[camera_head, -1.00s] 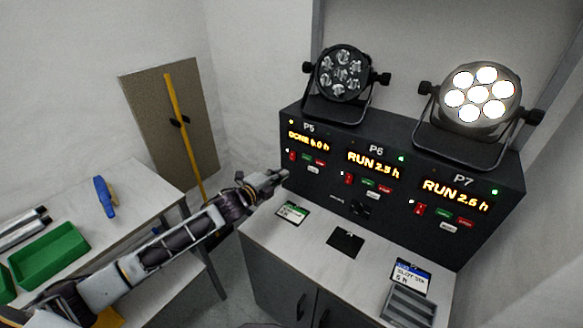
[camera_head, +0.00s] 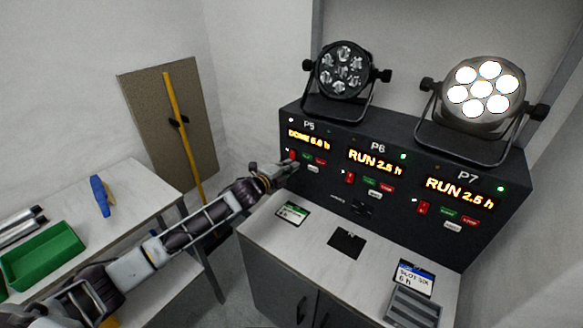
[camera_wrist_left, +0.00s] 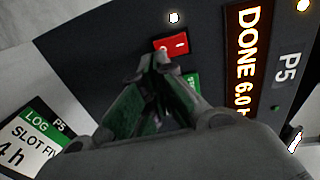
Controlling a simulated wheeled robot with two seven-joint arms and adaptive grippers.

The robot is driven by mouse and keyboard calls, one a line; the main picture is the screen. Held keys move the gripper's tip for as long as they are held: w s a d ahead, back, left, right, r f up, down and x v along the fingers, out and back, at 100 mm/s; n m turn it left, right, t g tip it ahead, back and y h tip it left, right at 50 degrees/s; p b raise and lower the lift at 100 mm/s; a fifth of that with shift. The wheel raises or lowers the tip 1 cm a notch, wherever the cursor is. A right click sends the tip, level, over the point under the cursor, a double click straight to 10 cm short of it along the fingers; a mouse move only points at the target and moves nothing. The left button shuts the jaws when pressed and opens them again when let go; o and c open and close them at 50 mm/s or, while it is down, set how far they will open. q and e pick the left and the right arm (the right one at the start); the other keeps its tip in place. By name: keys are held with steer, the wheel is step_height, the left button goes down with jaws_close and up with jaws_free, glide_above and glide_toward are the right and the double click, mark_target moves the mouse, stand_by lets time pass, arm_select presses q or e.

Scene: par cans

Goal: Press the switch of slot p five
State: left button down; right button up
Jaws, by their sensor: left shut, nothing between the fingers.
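The P5 slot is at the left end of the black panel (camera_head: 330,190), and its display (camera_head: 309,140) reads DONE 6.0 h. Its red rocker switch (camera_head: 291,155) sits below the display and also shows in the left wrist view (camera_wrist_left: 172,44). My left gripper (camera_head: 290,167) is shut and empty, its tips close to that switch. In the left wrist view its fingertips (camera_wrist_left: 158,62) are just by the switch's edge; I cannot tell if they touch. A green button (camera_wrist_left: 192,80) is partly hidden behind the fingers. My right gripper is out of view.
P6 and P7 displays read RUN, each with its own red switch (camera_head: 349,178). A dark lamp (camera_head: 339,70) and a lit lamp (camera_head: 482,90) stand on top. A log card (camera_head: 293,212) lies on the counter below P5. A side table with a green bin (camera_head: 42,256) is left.

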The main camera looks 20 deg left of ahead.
arm_select(q)
steer(key=shift+w+d, duration=0.15)
steer(key=shift+w, duration=0.35)
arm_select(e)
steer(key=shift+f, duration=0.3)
arm_select(q)
steer(key=shift+f+b, duration=0.1)
steer(key=shift+b, duration=0.25)
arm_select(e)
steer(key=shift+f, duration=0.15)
arm_select(q)
steer(key=shift+w+d+f+b, duration=0.1)
steer(key=shift+b, duration=0.3)
steer(key=shift+w+t+b, duration=0.1)
steer(key=shift+t+b, duration=0.3)
steer(key=shift+b, duration=0.25)
steer(key=shift+w+d+b, duration=0.1)
steer(key=shift+b, duration=0.7)
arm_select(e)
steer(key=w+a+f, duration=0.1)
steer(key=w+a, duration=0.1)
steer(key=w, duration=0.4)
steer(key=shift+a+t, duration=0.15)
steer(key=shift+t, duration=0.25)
arm_select(q)
steer(key=shift+s, duration=0.2)
